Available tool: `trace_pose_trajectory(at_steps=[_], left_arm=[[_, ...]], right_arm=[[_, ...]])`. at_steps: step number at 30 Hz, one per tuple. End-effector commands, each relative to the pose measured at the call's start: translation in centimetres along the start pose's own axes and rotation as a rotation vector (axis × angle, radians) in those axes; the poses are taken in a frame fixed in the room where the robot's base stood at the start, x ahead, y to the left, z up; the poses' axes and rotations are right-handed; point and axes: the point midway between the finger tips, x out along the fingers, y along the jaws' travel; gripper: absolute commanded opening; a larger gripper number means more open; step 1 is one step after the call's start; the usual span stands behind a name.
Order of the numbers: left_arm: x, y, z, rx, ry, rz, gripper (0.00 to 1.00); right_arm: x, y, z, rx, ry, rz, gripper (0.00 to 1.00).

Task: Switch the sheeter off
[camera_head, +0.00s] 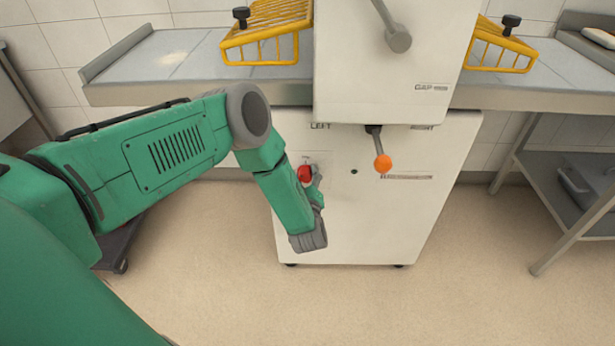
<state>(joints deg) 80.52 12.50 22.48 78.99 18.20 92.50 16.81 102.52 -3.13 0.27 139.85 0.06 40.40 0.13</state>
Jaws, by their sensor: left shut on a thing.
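The sheeter (350,220) is a white machine straight ahead, with a lower cabinet and an upper housing. A red switch knob (304,173) sits on the left of its lower front, below the LEFT label. My left arm comes in from the left, and its wrist bends down in front of the cabinet. My left gripper (311,179) is at the red knob and shut on it; the wrist hides part of the fingers. A lever with an orange ball (383,164) hangs to the right of the knob, apart from the gripper. My right gripper is out of view.
Yellow wire guards stand over the left (262,45) and right (500,52) belt tables. A grey handle (398,40) hangs from the upper housing. A metal rack (560,240) stands at the right. The floor in front is clear.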

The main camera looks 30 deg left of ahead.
Motion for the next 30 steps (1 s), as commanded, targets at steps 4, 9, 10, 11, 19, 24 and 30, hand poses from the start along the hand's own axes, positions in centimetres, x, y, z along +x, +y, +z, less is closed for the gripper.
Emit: trace_pose_trajectory(at_steps=[4, 9, 10, 11, 19, 24, 30], left_arm=[[0.07, -0.63, -0.17, -0.132, -0.006, -0.009, 0.11], [0.09, -0.77, -0.15, -0.294, -0.017, -0.008, 0.11], [0.08, -0.78, -0.13, -0.321, -0.020, -0.008, 0.11], [0.07, -0.80, -0.12, -0.348, -0.022, -0.008, 0.11], [0.07, -0.98, -0.03, -0.570, -0.039, -0.006, 0.11], [0.05, -1.07, 0.03, -0.673, -0.047, -0.007, 0.11], [0.01, -1.17, 0.11, -0.749, -0.054, -0.008, 0.11]], right_arm=[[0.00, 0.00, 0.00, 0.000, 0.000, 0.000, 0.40], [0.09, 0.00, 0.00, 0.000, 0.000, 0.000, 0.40], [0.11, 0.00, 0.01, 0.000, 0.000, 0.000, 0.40], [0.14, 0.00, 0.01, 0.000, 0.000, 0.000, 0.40], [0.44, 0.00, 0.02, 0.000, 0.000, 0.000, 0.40], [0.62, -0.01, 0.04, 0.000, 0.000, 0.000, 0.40], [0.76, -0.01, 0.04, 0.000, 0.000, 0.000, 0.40]])
